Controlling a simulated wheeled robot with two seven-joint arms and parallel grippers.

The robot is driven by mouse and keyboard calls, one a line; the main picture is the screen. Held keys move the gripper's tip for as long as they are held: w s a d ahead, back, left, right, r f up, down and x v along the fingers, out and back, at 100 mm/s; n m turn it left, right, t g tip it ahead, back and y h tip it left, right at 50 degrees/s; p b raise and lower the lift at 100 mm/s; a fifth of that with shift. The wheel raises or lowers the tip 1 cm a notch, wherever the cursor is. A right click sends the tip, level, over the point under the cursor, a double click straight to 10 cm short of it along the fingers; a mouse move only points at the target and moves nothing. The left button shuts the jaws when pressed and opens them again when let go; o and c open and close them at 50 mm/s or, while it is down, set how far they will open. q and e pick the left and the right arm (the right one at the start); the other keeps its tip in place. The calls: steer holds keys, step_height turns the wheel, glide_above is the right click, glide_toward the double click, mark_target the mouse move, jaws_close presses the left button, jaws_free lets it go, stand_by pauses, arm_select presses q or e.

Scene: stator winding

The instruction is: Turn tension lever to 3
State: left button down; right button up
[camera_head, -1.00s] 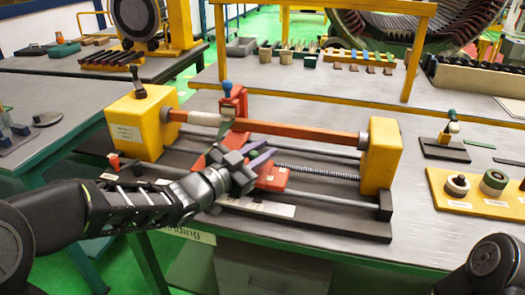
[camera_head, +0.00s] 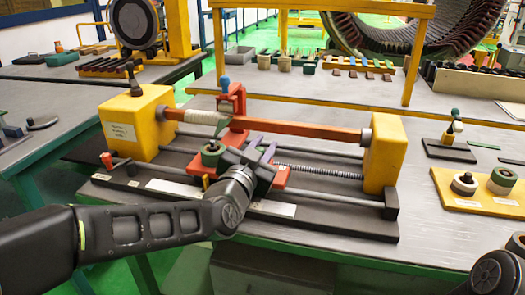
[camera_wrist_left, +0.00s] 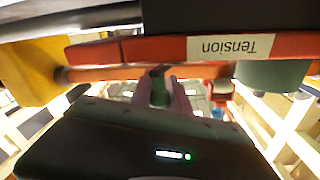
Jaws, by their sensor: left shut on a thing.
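My left gripper (camera_head: 261,149) is at the carriage's front, just right of a green roll (camera_head: 212,154). In the left wrist view, its two purple fingers are closed around a small green piece (camera_wrist_left: 159,88), which looks like a lever handle. An upside-down "Tension" label (camera_wrist_left: 231,46) sits on a red-orange part close to the fingers. The lever's base and any number marks are hidden or too small to read. My right gripper is out of view; only part of my right arm shows at lower right.
Yellow end blocks stand left (camera_head: 137,122) and right (camera_head: 384,153) of the carriage, with rods and a screw between them. A dark knob (camera_head: 133,78) tops the left block. A yellow board (camera_head: 478,192) with rolls lies at right. Bare tabletop lies between machine and board.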

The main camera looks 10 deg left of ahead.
arm_select(q)
steer(key=n+y+p, duration=0.2)
steer(key=y, duration=0.1)
steer(key=n+y+p, duration=0.1)
steer(key=p, duration=0.1)
steer(key=shift+w+d+r+y, duration=0.25)
steer(key=shift+w+d+y, duration=0.05)
steer(key=shift+y, duration=0.1)
steer(key=shift+n+y+p, duration=0.45)
steer(key=shift+n+y, duration=0.05)
steer(key=shift+y, duration=0.3)
steer(key=n+y, duration=0.1)
steer(key=n+g+y, duration=0.1)
steer(key=shift+w+f+y, duration=0.2)
steer(key=shift+w+y, duration=0.05)
steer(key=shift+y, duration=0.05)
steer(key=n+g+y, duration=0.1)
steer(key=n+y, duration=0.1)
steer(key=y, duration=0.1)
steer(key=shift+w+n+g+y, duration=0.2)
steer(key=shift+n+g+y, duration=0.1)
steer(key=shift+g, duration=0.1)
steer(key=shift+w+r+n+g+y+p, duration=0.15)
steer(key=shift+n+g+y+p, duration=0.15)
steer(key=shift+n+g+y, duration=0.6)
steer(key=shift+w+a+n+g+y+p, duration=0.1)
steer(key=shift+a+n+g+y+p, duration=0.15)
steer(key=shift+n+g+y+p, duration=0.65)
steer(key=c, duration=1.3)
jaws_free()
